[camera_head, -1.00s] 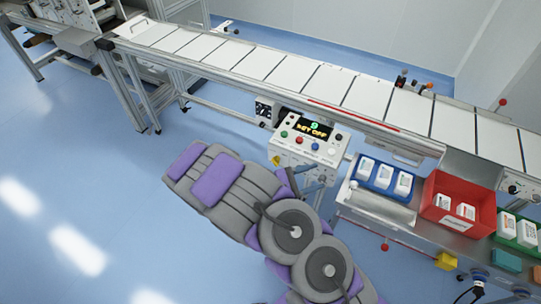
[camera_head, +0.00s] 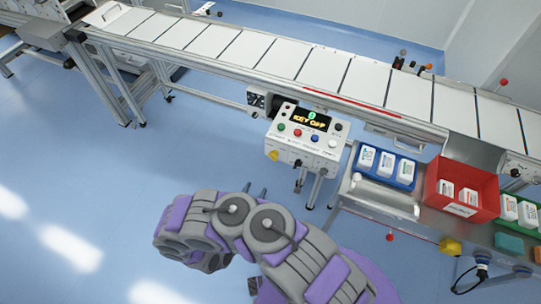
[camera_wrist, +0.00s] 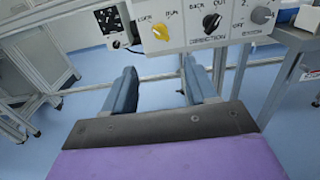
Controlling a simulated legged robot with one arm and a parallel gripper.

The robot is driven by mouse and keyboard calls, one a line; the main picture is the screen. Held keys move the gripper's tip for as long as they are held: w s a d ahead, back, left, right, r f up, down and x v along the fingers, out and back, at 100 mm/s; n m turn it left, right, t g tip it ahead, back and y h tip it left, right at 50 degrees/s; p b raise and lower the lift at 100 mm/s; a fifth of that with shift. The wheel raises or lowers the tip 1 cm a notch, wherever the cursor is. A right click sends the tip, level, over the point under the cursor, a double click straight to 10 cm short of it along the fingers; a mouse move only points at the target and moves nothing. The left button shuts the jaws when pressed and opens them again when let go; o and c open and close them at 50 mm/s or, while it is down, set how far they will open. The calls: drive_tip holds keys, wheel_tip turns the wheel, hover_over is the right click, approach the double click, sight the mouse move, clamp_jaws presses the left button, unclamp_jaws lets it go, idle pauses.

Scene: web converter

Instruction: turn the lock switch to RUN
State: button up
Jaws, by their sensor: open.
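The control box (camera_head: 306,137) hangs at the conveyor's near side, and its display (camera_head: 309,120) reads KEY OFF. The lock switch is a yellow knob (camera_head: 273,155) on the box's lower front left. In the wrist view the lock switch (camera_wrist: 160,34) sits below the labels LOCK, at left, and RUN, at right; its exact pointing is too small to tell. My gripper (camera_wrist: 160,88) is open and empty, its two fingers apart below the switch in that view and not touching it. In the head view my gripper (camera_head: 255,190) is short of the box, partly hidden by my arm.
In the wrist view a black DIRECTION knob (camera_wrist: 211,22) and a grey knob (camera_wrist: 262,15) are right of the switch. A steel table with a blue bin (camera_head: 385,168) and a red bin (camera_head: 461,190) stands right of the box. The floor at left is clear.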

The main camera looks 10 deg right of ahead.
sight(272, 159)
drive_tip(key=b+x, duration=0.4)
drive_tip(key=x, duration=1.2)
drive_tip(key=shift+w+d, duration=0.2)
drive_tip(key=shift+w, duration=0.1)
drive_tip(key=shift+s+f, duration=0.1)
drive_tip(key=c, duration=1)
